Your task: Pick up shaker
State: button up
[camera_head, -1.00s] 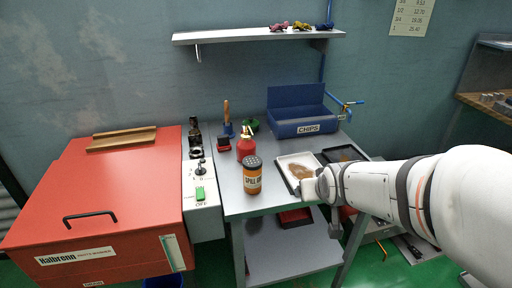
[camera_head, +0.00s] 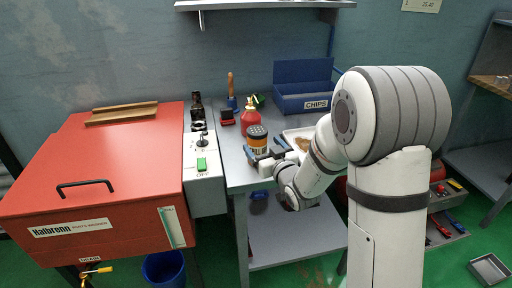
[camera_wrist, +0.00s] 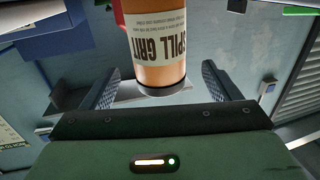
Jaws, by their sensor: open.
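The shaker (camera_head: 257,140) is an orange jar with a dark perforated lid and a white label, standing upright on the grey cart top (camera_head: 236,172). In the wrist view the shaker (camera_wrist: 155,45) appears upside down, its label reading SPILL GRIT. My gripper (camera_head: 258,158) is at the near side of the shaker in the head view and hides its lower part. In the wrist view my gripper (camera_wrist: 160,82) is open, with one finger on each side of the shaker and visible gaps to it. I cannot tell how far the shaker is between the fingers.
A red oil can (camera_head: 250,112) stands just behind the shaker. A blue CHIPS bin (camera_head: 303,88) is at the back right, and a white tray (camera_head: 290,134) lies right of the shaker. A red parts washer (camera_head: 110,185) with a grey switch box (camera_head: 203,178) stands left.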

jog(key=x, duration=0.5)
jog(key=shift+w+f+p, duration=0.1)
jog(key=shift+f+p, duration=0.05)
jog(key=shift+p, duration=0.25)
jog(key=shift+c, duration=0.3)
jog(key=c, duration=1.2)
